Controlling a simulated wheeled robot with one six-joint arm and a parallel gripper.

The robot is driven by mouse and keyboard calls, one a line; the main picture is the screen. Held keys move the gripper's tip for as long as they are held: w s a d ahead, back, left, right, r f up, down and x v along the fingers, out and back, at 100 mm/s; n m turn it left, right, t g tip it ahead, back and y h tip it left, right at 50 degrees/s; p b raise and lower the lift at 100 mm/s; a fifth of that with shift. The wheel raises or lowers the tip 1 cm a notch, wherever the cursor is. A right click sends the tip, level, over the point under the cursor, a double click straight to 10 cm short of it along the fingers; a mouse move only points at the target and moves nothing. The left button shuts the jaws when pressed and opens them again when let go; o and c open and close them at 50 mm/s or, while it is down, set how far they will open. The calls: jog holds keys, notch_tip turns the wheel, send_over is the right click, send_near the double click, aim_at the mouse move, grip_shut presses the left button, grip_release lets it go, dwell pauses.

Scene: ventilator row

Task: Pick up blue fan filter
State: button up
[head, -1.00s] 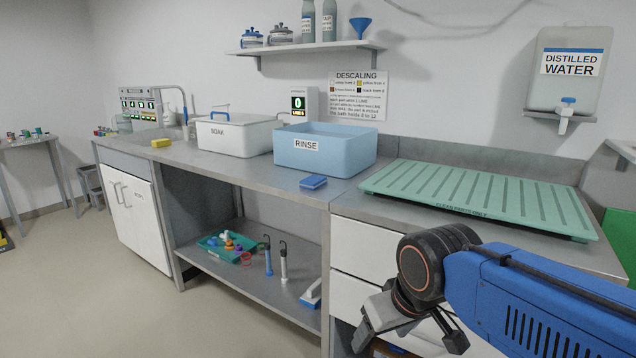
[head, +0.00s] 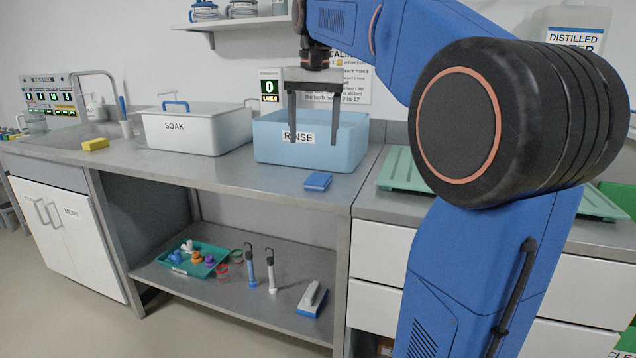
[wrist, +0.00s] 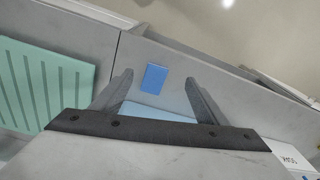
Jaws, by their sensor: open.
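The blue fan filter (head: 318,181) is a small flat blue block lying on the steel counter in front of the rinse tub, near the counter's front edge. It also shows in the wrist view (wrist: 154,77), beyond the fingertips and roughly between them. My gripper (head: 313,140) is open and empty, pointing down in front of the rinse tub and above the level of the filter. The two fingers also show in the wrist view (wrist: 157,78). Nothing covers the filter.
The blue rinse tub (head: 345,150) stands behind the filter, and the white soak box (head: 190,130) is to its left. A green drying mat (head: 393,172) lies to the right. A yellow sponge (head: 95,144) is far left. The counter around the filter is clear.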

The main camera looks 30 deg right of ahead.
notch_tip(320, 180, up, 4)
jog(key=f+m+g, duration=0.1)
jog(key=m, duration=0.1)
send_over(318, 178)
notch_tip(318, 178, down, 17)
jog(key=shift+w+d+r, duration=0.1)
jog(key=shift+d, duration=0.05)
dwell(0.4)
jog(key=c, duration=1.1)
